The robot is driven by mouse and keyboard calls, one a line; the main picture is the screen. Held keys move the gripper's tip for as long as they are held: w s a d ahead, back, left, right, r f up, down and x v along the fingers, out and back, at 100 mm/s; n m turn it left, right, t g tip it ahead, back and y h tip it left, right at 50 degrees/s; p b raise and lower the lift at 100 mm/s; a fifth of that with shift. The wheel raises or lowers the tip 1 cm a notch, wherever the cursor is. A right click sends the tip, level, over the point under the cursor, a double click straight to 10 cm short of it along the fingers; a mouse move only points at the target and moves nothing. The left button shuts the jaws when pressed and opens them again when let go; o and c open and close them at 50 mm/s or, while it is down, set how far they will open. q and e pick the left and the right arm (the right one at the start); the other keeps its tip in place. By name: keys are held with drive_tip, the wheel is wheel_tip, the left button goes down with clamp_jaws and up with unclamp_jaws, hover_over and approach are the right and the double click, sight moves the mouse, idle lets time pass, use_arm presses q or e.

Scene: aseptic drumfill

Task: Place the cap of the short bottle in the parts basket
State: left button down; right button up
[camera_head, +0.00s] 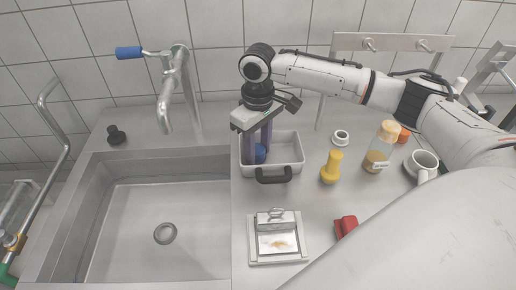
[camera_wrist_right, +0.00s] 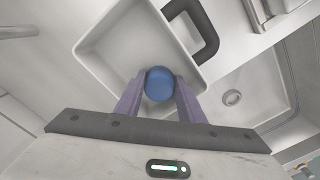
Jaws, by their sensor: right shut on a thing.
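The parts basket is a pale grey tray (camera_head: 290,151) with a black handle, on the counter right of the sink; it also shows in the right wrist view (camera_wrist_right: 106,49). My right gripper (camera_head: 258,150) reaches down into the basket area from above. It is shut on a round blue cap (camera_wrist_right: 159,84), which sits between the fingertips over the basket's inside. In the head view the blue cap (camera_head: 260,153) shows partly behind the fingers. I cannot tell whether the cap touches the basket floor. The short bottle cannot be made out with certainty. My left gripper is not in view.
Right of the basket stand a white ring (camera_head: 341,137), a yellow bottle-like object (camera_head: 331,167), a jar with amber contents (camera_head: 379,152) and a white mug (camera_head: 422,164). A metal-lidded tray (camera_head: 278,237) and a red object (camera_head: 346,225) lie in front. The sink (camera_head: 140,200) is empty.

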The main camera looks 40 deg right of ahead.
sight(258, 150)
drive_tip(key=shift+f, duration=0.2)
drive_tip(key=shift+f, duration=0.15)
drive_tip(key=o, duration=0.9)
wheel_tip(258, 150, up, 12)
drive_tip(key=shift+r, duration=0.2)
